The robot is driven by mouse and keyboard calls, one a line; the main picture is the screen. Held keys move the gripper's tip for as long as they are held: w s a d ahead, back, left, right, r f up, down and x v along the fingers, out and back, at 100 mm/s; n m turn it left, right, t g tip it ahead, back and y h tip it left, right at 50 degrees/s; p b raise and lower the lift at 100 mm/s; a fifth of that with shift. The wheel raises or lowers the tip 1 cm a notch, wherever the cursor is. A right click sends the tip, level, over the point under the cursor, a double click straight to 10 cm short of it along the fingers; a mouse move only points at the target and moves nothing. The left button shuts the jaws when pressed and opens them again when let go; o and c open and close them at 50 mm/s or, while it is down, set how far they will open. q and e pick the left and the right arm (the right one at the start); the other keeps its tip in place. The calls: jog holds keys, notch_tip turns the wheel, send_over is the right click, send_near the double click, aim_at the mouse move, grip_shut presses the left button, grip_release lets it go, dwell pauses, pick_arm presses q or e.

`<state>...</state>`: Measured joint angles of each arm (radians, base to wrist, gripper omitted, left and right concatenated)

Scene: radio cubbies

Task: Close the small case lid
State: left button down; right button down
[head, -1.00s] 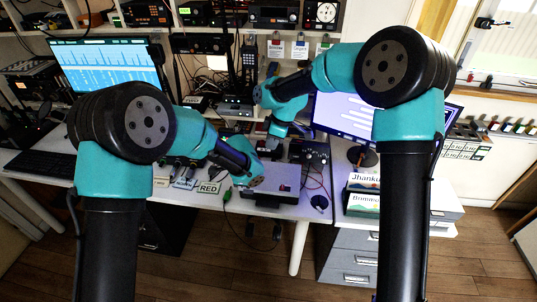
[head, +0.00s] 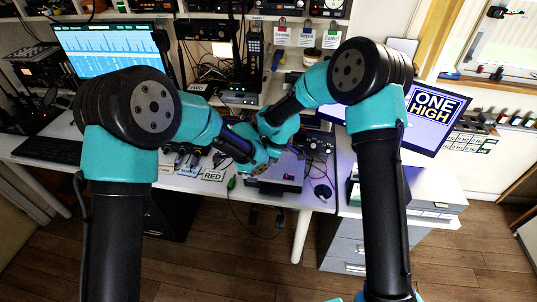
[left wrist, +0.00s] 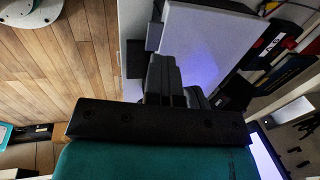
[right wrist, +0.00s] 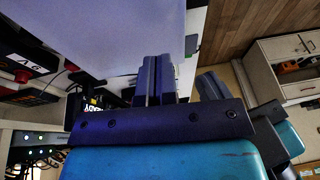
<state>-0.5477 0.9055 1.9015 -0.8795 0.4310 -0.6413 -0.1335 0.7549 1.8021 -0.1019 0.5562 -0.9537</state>
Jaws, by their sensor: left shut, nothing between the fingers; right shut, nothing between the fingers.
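The small case (head: 290,167) sits near the table's front edge in the head view, with a pale grey top and dark sides. Its pale panel fills much of the left wrist view (left wrist: 205,50) and the right wrist view (right wrist: 100,30). My left gripper (left wrist: 160,62) is shut and empty beside the panel's edge. My right gripper (right wrist: 154,62) is shut and empty, overlapping the panel in its wrist view. In the head view both wrists crowd together over the case's left and back, hiding part of it. Contact and full lid closure cannot be told.
A meter-like box (head: 318,147) with cables is behind right, and a dark round item (head: 322,191) lies to the right. A monitor (head: 433,115) stands farther right. Open floor lies in front.

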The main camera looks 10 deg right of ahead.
jog(key=shift+s+a+f, duration=0.15)
jog(key=shift+s+f, duration=0.15)
jog(key=shift+f, duration=0.45)
pick_arm(q)
jog(key=c, duration=1.8)
grip_release()
jog(key=shift+c, duration=0.2)
jog(key=o, duration=0.5)
jog(key=shift+o, duration=0.2)
jog(key=shift+d+r, duration=0.1)
